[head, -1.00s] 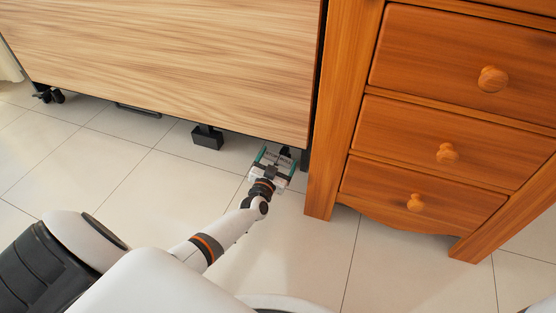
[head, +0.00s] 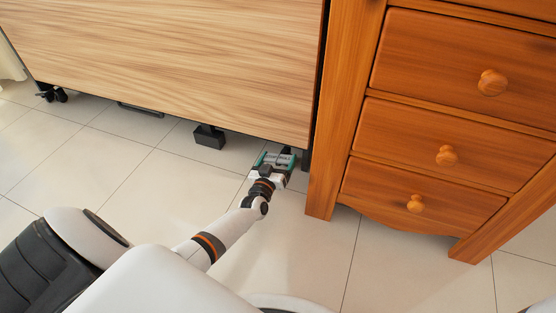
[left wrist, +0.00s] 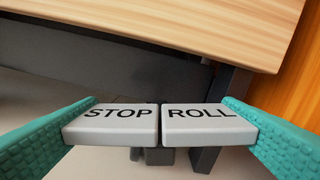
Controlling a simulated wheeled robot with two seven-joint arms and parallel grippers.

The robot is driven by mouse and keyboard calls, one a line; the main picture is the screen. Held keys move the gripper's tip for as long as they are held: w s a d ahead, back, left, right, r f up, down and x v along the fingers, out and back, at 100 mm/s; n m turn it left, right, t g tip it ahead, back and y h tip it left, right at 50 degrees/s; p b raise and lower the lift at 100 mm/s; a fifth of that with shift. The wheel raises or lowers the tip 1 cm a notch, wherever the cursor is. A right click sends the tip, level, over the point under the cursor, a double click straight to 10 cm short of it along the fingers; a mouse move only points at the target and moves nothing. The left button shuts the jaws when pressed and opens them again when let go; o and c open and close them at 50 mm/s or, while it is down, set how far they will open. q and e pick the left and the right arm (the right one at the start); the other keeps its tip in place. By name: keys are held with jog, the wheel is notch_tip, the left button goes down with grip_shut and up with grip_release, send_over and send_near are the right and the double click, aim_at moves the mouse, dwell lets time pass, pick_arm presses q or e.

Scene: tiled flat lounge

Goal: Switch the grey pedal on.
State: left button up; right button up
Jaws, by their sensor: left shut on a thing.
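The grey pedal shows in the left wrist view as two pale grey pads side by side, one marked STOP (left wrist: 110,125) and one marked ROLL (left wrist: 210,125). It is low under the right end of the wood-fronted furniture, beside a dark leg. In the head view the pedal (head: 279,158) is small, between my fingers. My left gripper (head: 277,161) has its teal fingers shut on the outer sides of the two pads; it also shows in the left wrist view (left wrist: 160,108). Both pads look about level. My right gripper is not in view.
The wood-fronted furniture (head: 170,60) overhangs the pedal. An orange wooden drawer unit (head: 430,130) stands close at the right. A black block-shaped foot (head: 208,138) and a black caster (head: 50,95) are farther left under the panel. The tiled floor in front is clear.

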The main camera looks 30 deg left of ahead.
pick_arm(q)
jog(key=shift+c, duration=0.2)
jog(key=o, duration=0.8)
jog(key=p+v, duration=0.7)
jog(key=v, duration=0.4)
jog(key=shift+s+d+r, duration=0.1)
jog(key=shift+s+d, duration=0.05)
jog(key=shift+s, duration=0.1)
jog(key=shift+s+d+p, duration=0.1)
jog(key=shift+s+p, duration=0.2)
